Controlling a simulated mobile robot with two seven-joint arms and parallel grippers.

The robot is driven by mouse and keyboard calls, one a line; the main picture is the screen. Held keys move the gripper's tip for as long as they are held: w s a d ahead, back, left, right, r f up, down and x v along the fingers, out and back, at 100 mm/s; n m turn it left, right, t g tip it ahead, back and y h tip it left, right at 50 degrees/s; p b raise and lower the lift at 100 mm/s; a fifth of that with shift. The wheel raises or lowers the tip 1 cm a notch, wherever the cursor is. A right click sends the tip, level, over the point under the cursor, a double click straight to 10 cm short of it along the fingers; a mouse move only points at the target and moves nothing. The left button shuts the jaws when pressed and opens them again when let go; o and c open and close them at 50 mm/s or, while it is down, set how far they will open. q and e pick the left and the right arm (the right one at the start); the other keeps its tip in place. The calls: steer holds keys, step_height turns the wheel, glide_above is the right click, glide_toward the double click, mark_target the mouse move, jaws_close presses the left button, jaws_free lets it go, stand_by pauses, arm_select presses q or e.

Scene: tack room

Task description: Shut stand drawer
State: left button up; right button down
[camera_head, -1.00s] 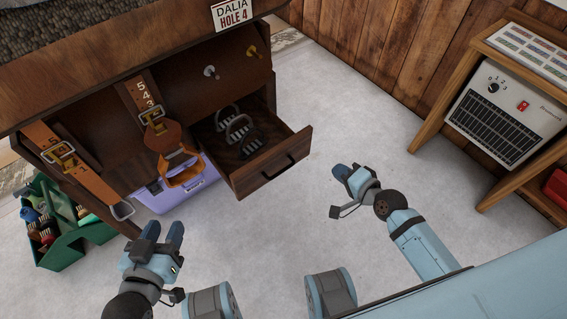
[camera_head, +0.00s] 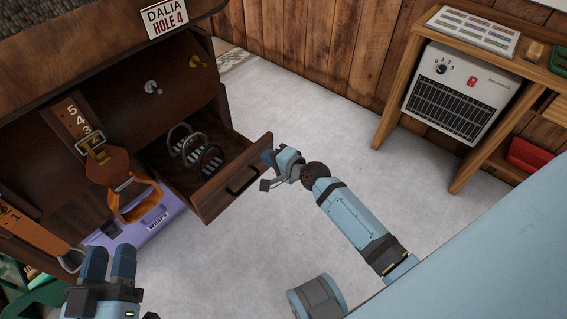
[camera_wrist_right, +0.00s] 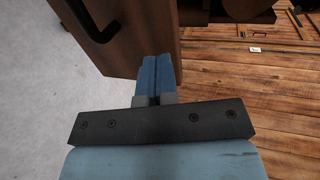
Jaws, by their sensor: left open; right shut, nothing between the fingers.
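The stand drawer (camera_head: 222,190) is pulled out of the dark wooden stand (camera_head: 110,85), with several metal stirrup-like pieces inside. Its front has a dark handle (camera_head: 242,179), which also shows in the right wrist view (camera_wrist_right: 92,20). My right gripper (camera_head: 270,157) is shut and empty at the right end of the drawer front. In the right wrist view its fingers (camera_wrist_right: 157,70) lie against or just before the front's lower part; contact is not certain. My left gripper (camera_head: 109,264) is open and empty at the lower left, in front of the stand.
A stirrup on an orange leather strap (camera_head: 108,165) hangs left of the drawer. A purple box (camera_head: 140,228) sits below it. A wooden table (camera_head: 400,85) with a heater (camera_head: 461,95) stands right. The floor between is clear.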

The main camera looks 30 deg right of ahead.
arm_select(q)
steer(key=shift+s+d+r+t+h, duration=0.15)
steer(key=shift+r+t+h, duration=0.15)
steer(key=shift+r, duration=0.4)
arm_select(e)
steer(key=shift+w+a, duration=0.2)
steer(key=shift+w, duration=0.35)
steer(key=shift+w+a, duration=0.2)
steer(key=shift+w, duration=0.35)
